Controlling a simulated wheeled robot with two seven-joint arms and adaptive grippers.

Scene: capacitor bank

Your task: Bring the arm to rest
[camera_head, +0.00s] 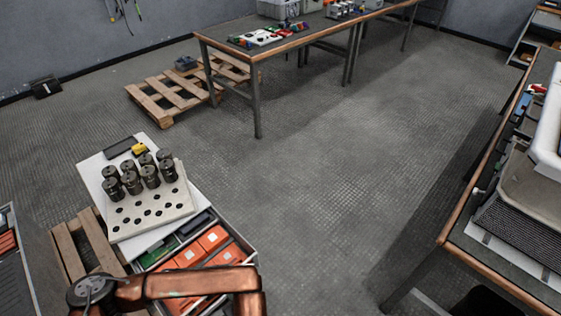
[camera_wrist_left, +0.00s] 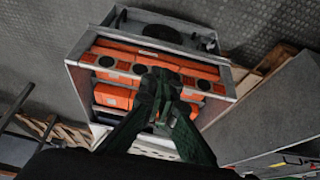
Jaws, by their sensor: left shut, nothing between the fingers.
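My left arm (camera_head: 190,284) is a copper-coloured link that crosses the lower left of the head view and bends downward at its right end. Its gripper is out of the head view. In the left wrist view my left gripper (camera_wrist_left: 161,88) shows dark green fingers, shut and empty. Behind the fingertips is a cabinet (camera_wrist_left: 228,88) with orange modules (camera_wrist_left: 110,97) in it; the gripper appears apart from them. My right gripper is in neither view.
Below the head camera, a pale board (camera_head: 183,204) with holes holds several dark cylinders (camera_head: 131,182), beside orange modules (camera_head: 214,238). A workbench (camera_head: 452,214) stands at right, another table (camera_head: 292,40) at the back, and a wooden pallet (camera_head: 150,105) left. The middle floor is clear.

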